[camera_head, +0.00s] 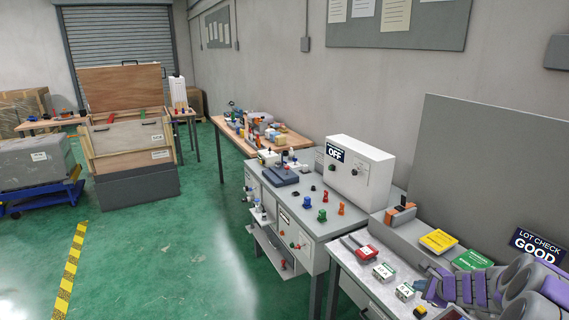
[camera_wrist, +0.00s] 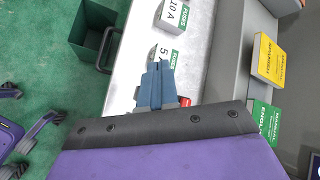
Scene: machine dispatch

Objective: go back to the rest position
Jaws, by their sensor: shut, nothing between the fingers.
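My gripper (camera_wrist: 153,72) shows in the wrist view as slim blue-grey fingers, closed together with nothing between them. It is above the light bench top (camera_wrist: 198,60), and its tip overlaps the 5 A fuses box (camera_wrist: 168,55) in the picture. I cannot tell how high above the box it is. In the head view my grey and purple arm is folded over the right end of the bench at the bottom right, and the fingertips are hard to make out there.
The 10 A fuses box (camera_wrist: 174,16), yellow manual (camera_wrist: 268,62) and green manual (camera_wrist: 262,122) lie nearby. A green bin (camera_wrist: 92,30) is at the bench's side. A grey panel (camera_head: 480,165) stands behind the bench. Green floor (camera_head: 160,255) is open on the left.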

